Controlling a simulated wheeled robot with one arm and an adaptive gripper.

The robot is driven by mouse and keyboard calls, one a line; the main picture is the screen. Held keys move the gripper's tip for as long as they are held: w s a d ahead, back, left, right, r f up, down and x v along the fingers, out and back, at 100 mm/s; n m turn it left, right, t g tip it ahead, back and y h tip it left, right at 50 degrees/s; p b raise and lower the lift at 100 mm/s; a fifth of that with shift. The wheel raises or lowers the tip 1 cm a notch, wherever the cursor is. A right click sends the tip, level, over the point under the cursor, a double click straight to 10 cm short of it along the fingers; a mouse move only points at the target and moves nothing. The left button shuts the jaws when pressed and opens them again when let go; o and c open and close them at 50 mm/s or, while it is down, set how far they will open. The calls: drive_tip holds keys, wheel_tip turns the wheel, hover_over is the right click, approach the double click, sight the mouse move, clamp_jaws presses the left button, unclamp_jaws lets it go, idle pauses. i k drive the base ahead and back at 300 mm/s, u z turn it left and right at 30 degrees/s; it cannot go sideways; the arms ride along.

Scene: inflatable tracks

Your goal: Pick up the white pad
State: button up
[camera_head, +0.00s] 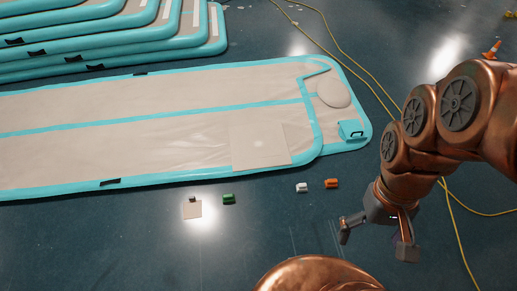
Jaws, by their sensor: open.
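A small white block-like pad (302,187) lies on the dark blue floor in front of the inflatable track. It is too small in the picture to show detail. My gripper (376,240) hangs at the lower right with its two fingers spread wide and nothing between them. It is to the right of the white pad and nearer to the camera, clearly apart from it. A similar small orange piece (331,183) lies just right of the white pad.
The beige track (120,150) with turquoise edges spans behind. A yellow cable (455,228) runs along the right. Floor between gripper and pad looks clear.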

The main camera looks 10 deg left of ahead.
sight(301, 187)
drive_tip(key=u, duration=0.45)
drive_tip(key=k, duration=0.55)
drive_tip(key=u, duration=1.3)
drive_tip(key=i, duration=1.65)
drive_tip(key=z, duration=1.2)
drive_tip(key=i, duration=0.55)
drive_tip(key=z, duration=0.6)
